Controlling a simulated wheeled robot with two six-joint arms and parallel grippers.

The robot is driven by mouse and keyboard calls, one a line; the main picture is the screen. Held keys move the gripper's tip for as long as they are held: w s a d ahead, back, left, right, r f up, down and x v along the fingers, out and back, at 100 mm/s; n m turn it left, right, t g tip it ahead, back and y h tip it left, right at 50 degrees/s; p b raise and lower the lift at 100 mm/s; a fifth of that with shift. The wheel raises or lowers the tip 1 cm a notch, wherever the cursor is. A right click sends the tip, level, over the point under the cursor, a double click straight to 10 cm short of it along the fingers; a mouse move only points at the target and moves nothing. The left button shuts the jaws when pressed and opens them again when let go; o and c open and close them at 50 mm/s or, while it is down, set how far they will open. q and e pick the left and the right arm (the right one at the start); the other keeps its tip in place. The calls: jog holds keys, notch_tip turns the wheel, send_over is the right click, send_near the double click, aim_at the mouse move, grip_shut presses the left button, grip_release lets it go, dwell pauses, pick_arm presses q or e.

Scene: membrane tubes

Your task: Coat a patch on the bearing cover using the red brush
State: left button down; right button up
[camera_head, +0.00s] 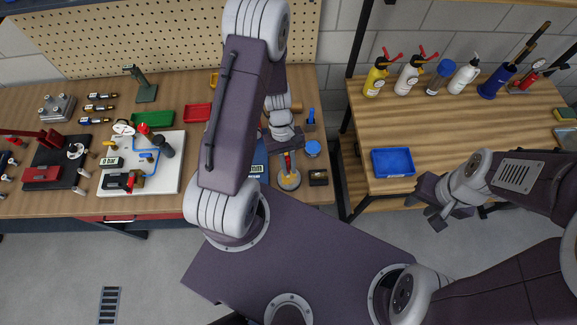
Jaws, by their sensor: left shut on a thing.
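My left gripper (284,140) is over the right end of the left workbench. It is shut on the red brush (288,160), of which a short red part shows below the fingers. The brush points down at a round grey piece with a yellow-orange area (289,181), which looks like the bearing cover. Whether the brush tip touches it I cannot tell. My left arm hides part of the bench beside it. My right gripper (432,203) hangs in front of the right table, near the blue tray; its finger opening is unclear.
A blue tray (393,162) and several bottles (410,75) stand on the right table. A white board with fittings (170,180), a green tray (153,118) and a red tray (198,113) are on the left bench. A small blue cup (313,148) and a dark box (318,177) stand beside the round piece.

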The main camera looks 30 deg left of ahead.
pick_arm(q)
notch_tip(320, 180, up, 2)
jog(key=shift+a+p, duration=0.1)
jog(key=shift+p, duration=0.55)
jog(key=shift+r, duration=0.25)
